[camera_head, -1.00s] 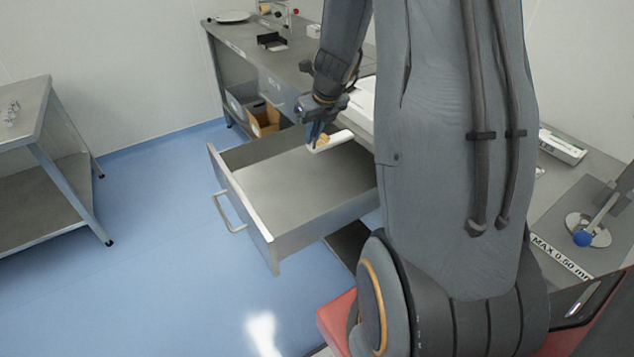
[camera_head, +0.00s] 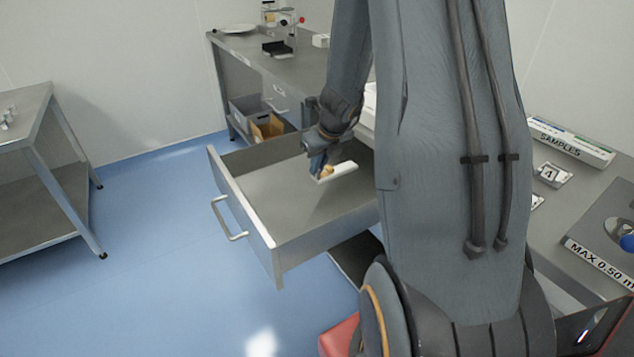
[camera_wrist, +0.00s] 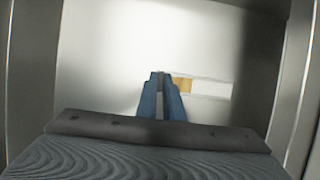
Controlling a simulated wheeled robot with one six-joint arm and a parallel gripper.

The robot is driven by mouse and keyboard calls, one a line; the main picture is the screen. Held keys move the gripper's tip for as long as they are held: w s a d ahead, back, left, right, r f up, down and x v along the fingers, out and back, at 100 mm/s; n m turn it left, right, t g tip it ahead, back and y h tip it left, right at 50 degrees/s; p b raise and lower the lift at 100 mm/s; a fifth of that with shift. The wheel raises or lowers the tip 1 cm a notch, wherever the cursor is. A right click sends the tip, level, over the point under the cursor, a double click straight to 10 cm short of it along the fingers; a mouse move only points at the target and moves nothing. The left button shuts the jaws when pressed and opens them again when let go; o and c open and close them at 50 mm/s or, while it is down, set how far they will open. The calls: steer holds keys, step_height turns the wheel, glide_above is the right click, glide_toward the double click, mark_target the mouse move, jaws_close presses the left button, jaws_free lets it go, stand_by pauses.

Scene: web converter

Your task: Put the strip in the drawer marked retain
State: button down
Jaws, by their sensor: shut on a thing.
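A drawer (camera_head: 282,240) stands pulled out from the bench, with a bar handle on its front; no mark on it can be read from here. My gripper (camera_head: 319,172) is over the inside of the drawer, pointing down. It is shut on a small white strip (camera_head: 341,171) with a tan patch near the jaws. In the wrist view, the strip (camera_wrist: 208,88) sticks out to the right of my blue fingertips (camera_wrist: 162,80), above the pale drawer floor (camera_wrist: 110,60). I cannot tell whether the strip touches the floor.
The drawer's side walls surround my gripper. A box marked SAMPLES (camera_head: 570,142) lies on the bench at right. Bins (camera_head: 262,120) sit under the back bench (camera_head: 290,68). A steel table (camera_head: 40,150) stands at left. Blue floor (camera_head: 150,270) is clear in front.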

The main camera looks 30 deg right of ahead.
steer(key=shift+f+b, duration=1.25)
steer(key=shift+f, duration=0.65)
steer(key=shift+f, duration=0.1)
steer(key=shift+f, duration=0.1)
steer(key=c, duration=1.9)
jaws_free()
